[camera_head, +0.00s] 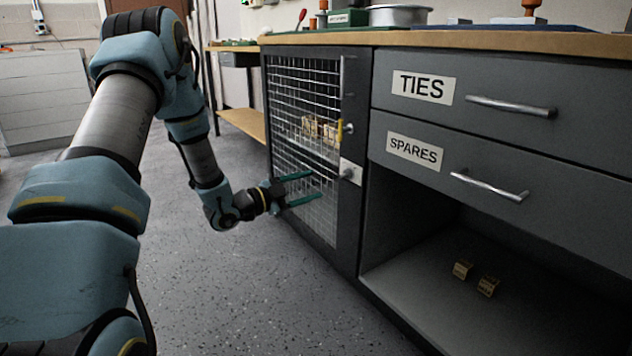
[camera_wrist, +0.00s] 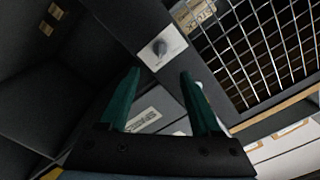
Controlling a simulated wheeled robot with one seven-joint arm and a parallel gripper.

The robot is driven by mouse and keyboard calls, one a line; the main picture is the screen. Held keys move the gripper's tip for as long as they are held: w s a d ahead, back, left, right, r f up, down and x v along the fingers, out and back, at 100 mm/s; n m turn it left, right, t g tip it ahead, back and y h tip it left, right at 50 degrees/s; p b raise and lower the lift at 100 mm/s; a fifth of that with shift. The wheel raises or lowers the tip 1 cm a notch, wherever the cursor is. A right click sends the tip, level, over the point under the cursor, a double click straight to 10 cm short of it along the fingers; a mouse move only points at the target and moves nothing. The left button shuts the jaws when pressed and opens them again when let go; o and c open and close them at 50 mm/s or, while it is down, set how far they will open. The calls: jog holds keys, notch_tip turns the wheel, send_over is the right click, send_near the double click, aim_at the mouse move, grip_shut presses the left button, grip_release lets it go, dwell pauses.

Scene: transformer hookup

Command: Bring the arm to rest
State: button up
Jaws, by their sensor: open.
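My gripper (camera_head: 300,188) is open and empty, with two green fingers. In the head view it is in front of the lower part of the mesh door (camera_head: 318,218) of the grey cabinet, with its fingers pointing toward the door's latch side. The knob also shows in the head view (camera_head: 347,173). I cannot tell whether a finger touches the mesh. My arm reaches in from the left, bent downward.
Drawers labelled TIES (camera_head: 470,95) and SPARES (camera_head: 500,175) are shut, with protruding bar handles. Below them an open shelf (camera_head: 420,285) holds two small brass-coloured pieces (camera_head: 475,278). The speckled floor (camera_head: 230,300) is clear.

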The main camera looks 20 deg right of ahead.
dwell(0.4)
jog(key=w+a+r+n+t+y+p, duration=0.2)
jog(key=w+a+n+t+y, duration=0.2)
jog(key=w+a+n+y, duration=0.3)
jog(key=s+a+r+n+y+p, duration=0.1)
jog(key=s+a+n+y, duration=0.15)
jog(key=a, duration=0.55)
jog(key=s+a+r+n+y+p, duration=0.15)
jog(key=a+n+y, duration=0.25)
jog(key=a, duration=0.4)
jog(key=s+a+r+n+g+y+p, duration=0.1)
jog(key=s+a+r+n+g+y, duration=0.15)
jog(key=s+a+n, duration=0.55)
jog(key=s+a+r+n+g+y+p, duration=0.1)
jog(key=s+a+r+n+g+p, duration=0.15)
jog(key=s, duration=1.05)
jog(key=w+p+v, duration=0.2)
jog(key=p+v, duration=1)
jog(key=w+d+r+p+v, duration=0.1)
jog(key=w+p+v, duration=0.2)
jog(key=p+v, duration=0.9)
jog(key=w+d+r+p+v, duration=0.1)
jog(key=w+p+v, duration=0.2)
jog(key=p+v, duration=0.9)
jog(key=shift+w+a+g, duration=0.25)
jog(key=shift+a+g, duration=0.1)
jog(key=shift+g, duration=0.05)
jog(key=shift+f, duration=0.15)
jog(key=shift+c, duration=0.3)
